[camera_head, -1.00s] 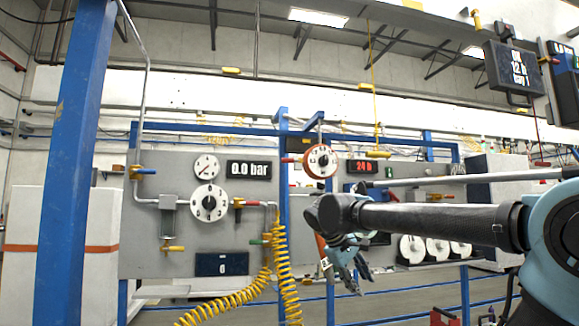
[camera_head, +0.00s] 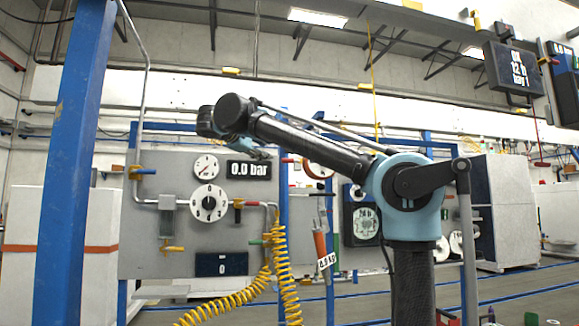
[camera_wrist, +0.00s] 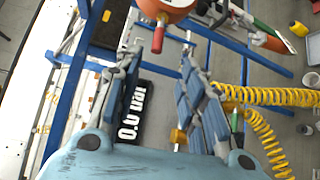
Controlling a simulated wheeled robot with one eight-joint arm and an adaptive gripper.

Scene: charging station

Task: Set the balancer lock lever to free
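The balancer (camera_head: 316,171) is a round orange-red drum hung from the blue frame, partly hidden behind my arm in the head view. Its red lock lever (camera_head: 288,160) sticks out to the left. In the wrist view the orange balancer body (camera_wrist: 165,8) is at the top edge, with the red lever (camera_wrist: 158,36) pointing down towards the space beyond my fingertips. My gripper (camera_wrist: 158,75) is open and empty, its two fingers apart. In the head view my gripper (camera_head: 258,153) is left of the lever, in front of the panel. I see no contact with the lever.
The pressure display (camera_head: 249,170) reads 0.0 bar and also shows between my fingers in the wrist view (camera_wrist: 130,115). A yellow coiled hose (camera_head: 279,262) hangs below. An orange tool (camera_head: 320,245) with a white tag hangs under the balancer. A blue post (camera_head: 75,160) stands at left.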

